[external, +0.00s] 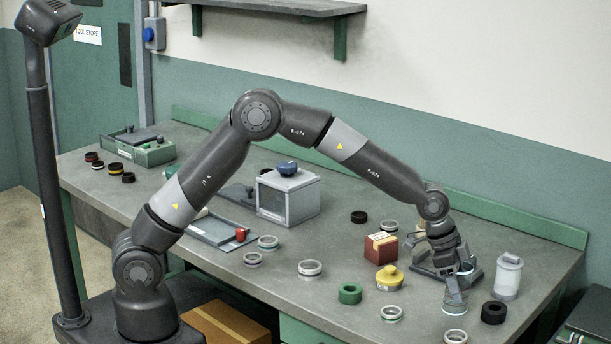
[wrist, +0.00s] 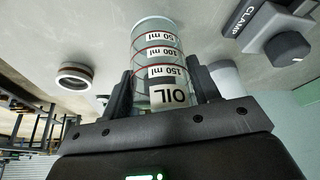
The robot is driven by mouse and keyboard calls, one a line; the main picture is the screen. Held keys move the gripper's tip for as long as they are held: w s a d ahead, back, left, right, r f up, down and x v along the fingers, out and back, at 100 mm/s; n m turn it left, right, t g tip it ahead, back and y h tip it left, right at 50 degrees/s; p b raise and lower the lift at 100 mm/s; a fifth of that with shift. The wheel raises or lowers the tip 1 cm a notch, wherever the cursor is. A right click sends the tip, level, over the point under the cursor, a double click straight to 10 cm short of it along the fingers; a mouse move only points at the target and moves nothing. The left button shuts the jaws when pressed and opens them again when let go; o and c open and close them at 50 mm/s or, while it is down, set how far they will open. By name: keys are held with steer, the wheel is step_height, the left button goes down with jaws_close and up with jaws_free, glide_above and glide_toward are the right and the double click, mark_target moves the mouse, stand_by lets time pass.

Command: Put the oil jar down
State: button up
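The oil jar (wrist: 158,45) is a clear glass cylinder with an OIL label and volume marks. It stands between the two fingers of my gripper (wrist: 160,92) in the wrist view, and the fingers appear closed against its sides. In the external view my gripper (external: 456,285) points down at the right part of the workbench (external: 330,235), with the lower part of the jar (external: 455,303) showing beneath it. I cannot tell whether the jar's base touches the bench top.
A white lidded canister (external: 508,277) and a black ring (external: 494,312) are close on the right. A yellow knobbed piece (external: 389,278), a dark red box (external: 381,247) and several rings lie to the left. A block marked CLAMP (wrist: 255,18) is near the jar.

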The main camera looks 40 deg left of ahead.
steer(key=o, duration=0.3)
steer(key=v, duration=1.2)
steer(key=shift+a+r, duration=0.15)
steer(key=s+a+r+n+t+y, duration=0.1)
steer(key=s+a+r+n, duration=0.3)
steer(key=a, duration=1)
steer(key=w+a+r+n+t+y, duration=0.15)
steer(key=a+r, duration=0.35)
steer(key=a, duration=0.9)
steer(key=s+a+f+n, duration=0.1)
steer(key=s+a+n, duration=0.1)
steer(key=s+a, duration=0.4)
steer(key=s+a+f+n+t+y, duration=0.1)
steer(key=s+a+n, duration=0.2)
steer(key=s+a, duration=0.3)
steer(key=s+a+f+n, duration=0.1)
steer(key=s+a+n, duration=0.2)
steer(key=s+a, duration=0.3)
steer(key=shift+s+a+f+t+y, duration=0.1)
steer(key=shift+a+t+y, duration=0.05)
steer(key=shift+a, duration=0.65)
steer(key=shift+s+a+f+t+y, duration=0.1)
steer(key=shift+a, duration=0.65)
